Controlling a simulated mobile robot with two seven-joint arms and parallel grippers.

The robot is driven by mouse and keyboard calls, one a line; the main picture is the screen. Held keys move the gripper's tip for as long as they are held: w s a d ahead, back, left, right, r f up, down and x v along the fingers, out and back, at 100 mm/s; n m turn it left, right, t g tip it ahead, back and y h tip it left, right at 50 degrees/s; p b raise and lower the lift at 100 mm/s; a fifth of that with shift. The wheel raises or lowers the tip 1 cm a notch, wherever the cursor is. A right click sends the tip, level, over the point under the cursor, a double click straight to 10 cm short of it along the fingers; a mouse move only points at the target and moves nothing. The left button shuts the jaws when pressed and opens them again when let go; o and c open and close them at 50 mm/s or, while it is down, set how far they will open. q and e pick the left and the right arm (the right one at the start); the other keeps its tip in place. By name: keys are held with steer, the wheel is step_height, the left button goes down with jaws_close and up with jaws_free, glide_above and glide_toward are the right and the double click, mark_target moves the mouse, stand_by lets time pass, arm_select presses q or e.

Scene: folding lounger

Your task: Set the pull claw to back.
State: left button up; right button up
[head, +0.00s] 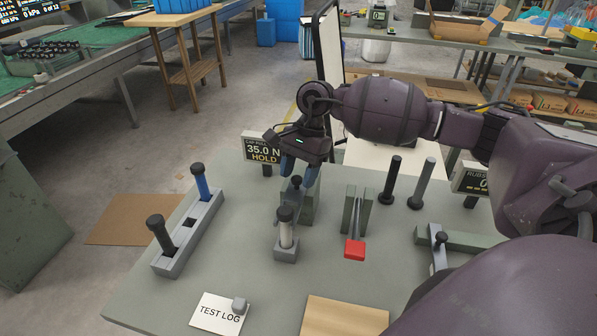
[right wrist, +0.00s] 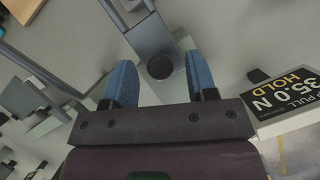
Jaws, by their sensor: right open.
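The pull claw appears to be the grey fixture with a black-knobbed lever (head: 297,183) at the middle of the bench; a white cylinder with a dark cap (head: 286,228) stands on its near end. My right gripper (head: 299,170) is above the fixture's far part, pointing down, with its blue fingers apart. In the right wrist view, a round black knob (right wrist: 160,67) lies between the open fingers (right wrist: 161,88), with visible gaps on both sides. I cannot tell how far the knob is below the fingertips. The lever's base is partly hidden in the head view. My left gripper is out of view.
A display (head: 262,150) reading 35.0 N HOLD stands just left of my gripper. A grey rack (head: 185,240) with a blue and a black cylinder is on the left. A red-ended lever (head: 355,249) and two upright posts stand right. A TEST LOG card (head: 215,314) lies in front.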

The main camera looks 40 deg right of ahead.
jaws_close()
stand_by(0.3)
